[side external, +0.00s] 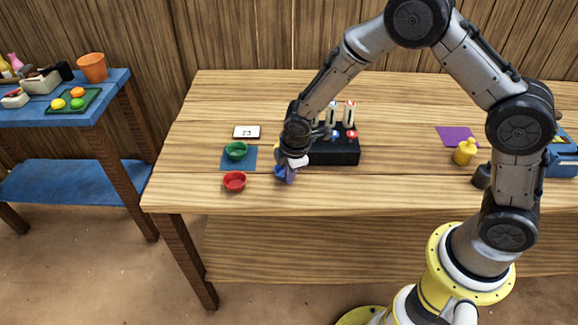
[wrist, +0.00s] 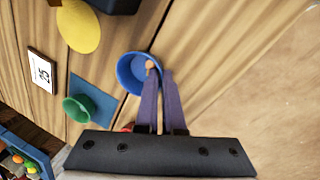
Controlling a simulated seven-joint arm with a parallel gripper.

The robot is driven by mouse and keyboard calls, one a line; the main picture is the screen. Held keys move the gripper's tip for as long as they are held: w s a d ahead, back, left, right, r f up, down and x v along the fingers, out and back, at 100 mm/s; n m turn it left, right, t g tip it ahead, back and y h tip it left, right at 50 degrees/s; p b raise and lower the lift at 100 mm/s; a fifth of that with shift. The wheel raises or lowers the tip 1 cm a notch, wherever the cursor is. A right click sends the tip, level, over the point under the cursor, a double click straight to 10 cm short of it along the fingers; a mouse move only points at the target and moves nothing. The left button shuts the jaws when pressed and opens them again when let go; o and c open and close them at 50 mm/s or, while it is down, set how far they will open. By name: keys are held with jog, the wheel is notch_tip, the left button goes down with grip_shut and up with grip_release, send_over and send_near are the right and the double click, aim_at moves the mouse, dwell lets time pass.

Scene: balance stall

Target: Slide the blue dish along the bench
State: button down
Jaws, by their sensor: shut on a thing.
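The blue dish (side external: 279,173) is on the bench (side external: 400,100), near its front edge, partly hidden by my gripper (side external: 289,176) in the side view. In the wrist view the blue dish (wrist: 128,78) is seen from above. My gripper's purple fingers (wrist: 160,78) are shut on its right rim, one finger inside the dish and one outside. A small orange spot (wrist: 150,65) shows at the inner fingertip; I cannot tell what it is.
A green dish (side external: 236,150) is on a blue mat (side external: 226,164), left of the blue dish. A red dish (side external: 235,181) is nearer the front. A black block (side external: 335,155) stands behind to the right. A yellow disc (wrist: 78,25) and number card (side external: 246,132) lie nearby.

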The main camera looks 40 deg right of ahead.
jog(key=shift+s+a+f, duration=0.1)
jog(key=shift+s+a, duration=0.15)
jog(key=shift+s, duration=0.15)
jog(key=c, duration=1)
grip_release()
jog(key=shift+o, duration=0.2)
jog(key=v, duration=1.4)
